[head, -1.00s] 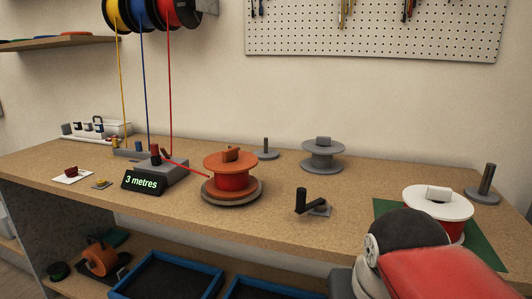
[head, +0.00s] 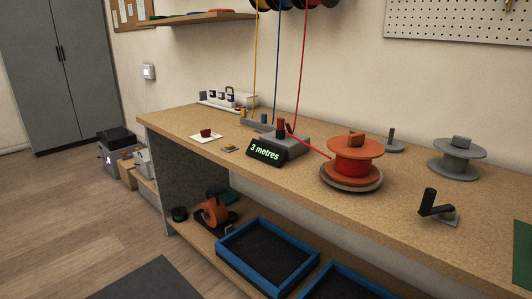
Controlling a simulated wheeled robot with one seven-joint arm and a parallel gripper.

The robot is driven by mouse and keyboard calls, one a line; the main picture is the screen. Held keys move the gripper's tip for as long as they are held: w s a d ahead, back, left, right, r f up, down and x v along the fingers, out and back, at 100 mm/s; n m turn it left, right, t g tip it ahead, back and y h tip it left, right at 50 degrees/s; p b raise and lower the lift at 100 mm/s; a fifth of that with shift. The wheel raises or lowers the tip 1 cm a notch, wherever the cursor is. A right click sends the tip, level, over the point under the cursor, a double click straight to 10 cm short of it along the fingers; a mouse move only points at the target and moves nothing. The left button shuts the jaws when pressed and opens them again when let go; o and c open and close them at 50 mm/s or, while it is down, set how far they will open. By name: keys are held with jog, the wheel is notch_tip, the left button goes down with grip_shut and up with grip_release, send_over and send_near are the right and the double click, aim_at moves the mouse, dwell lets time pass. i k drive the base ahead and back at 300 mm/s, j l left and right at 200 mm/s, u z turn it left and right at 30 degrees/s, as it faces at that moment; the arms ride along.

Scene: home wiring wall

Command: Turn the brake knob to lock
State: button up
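No part is labelled as the brake knob, and I cannot tell which one it is. A grey block (head: 287,146) with a red-topped post (head: 281,126) stands behind the "3 metres" display (head: 265,153). A small dark red piece (head: 206,133) lies on a white card at the left. My gripper is out of view.
The wooden bench (head: 400,235) has a clear front strip. A grey spool (head: 456,158) and a grey peg (head: 391,140) stand at the back. Blue trays (head: 267,255) and an orange tape dispenser (head: 214,212) are on the lower shelf. Open floor (head: 70,215) lies left.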

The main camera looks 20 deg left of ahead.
aim_at(205, 134)
jog(key=u, duration=1.25)
